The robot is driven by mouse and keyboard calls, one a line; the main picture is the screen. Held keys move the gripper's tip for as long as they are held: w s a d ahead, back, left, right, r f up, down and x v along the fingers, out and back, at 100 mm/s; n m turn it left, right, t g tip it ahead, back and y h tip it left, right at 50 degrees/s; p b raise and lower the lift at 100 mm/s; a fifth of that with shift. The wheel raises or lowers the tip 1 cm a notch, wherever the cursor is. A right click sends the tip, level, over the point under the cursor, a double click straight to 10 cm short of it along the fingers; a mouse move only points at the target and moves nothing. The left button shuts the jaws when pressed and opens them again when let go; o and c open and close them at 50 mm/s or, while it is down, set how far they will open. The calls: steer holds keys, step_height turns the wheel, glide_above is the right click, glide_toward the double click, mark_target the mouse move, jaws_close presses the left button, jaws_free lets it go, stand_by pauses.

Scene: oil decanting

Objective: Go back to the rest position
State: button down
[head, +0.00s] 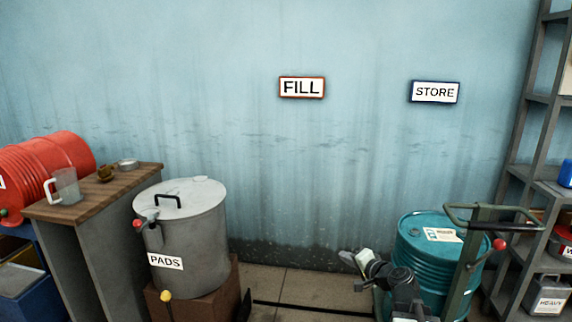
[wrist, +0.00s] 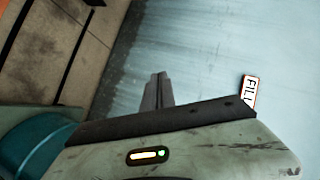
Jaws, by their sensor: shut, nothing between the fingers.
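My gripper (head: 352,261) is low in the right half of the head view, in front of the wall and left of the teal drum (head: 413,268). In the wrist view its fingers (wrist: 156,91) are together with nothing between them. They point toward the blue wall (wrist: 200,50), and the FILL sign (wrist: 250,91) shows tilted to their right. My gripper touches nothing that I can see. Part of the drum (wrist: 35,148) shows at the lower left of the wrist view.
A grey PADS bin (head: 190,240) with a lid stands on a brown block at left. A shelf rack (head: 535,140) stands at right.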

steer(key=s+a+f+n+g, duration=0.2)
steer(key=a+f+n, duration=0.1)
steer(key=a, duration=0.3)
steer(key=s+a+f+n+g, duration=0.2)
steer(key=s+a+f+g, duration=0.15)
steer(key=a, duration=0.25)
steer(key=s+a+f+n+g+h, duration=0.1)
steer(key=s+f+n+g, duration=0.2)
steer(key=s+f, duration=0.3)
steer(key=s+d+f+n+g+h, duration=0.1)
steer(key=s+d+f+g+h, duration=0.35)
steer(key=s+d, duration=0.4)
step_height(320, 180, up, 27)
steer(key=p, duration=2.6)
steer(key=shift+a, duration=0.15)
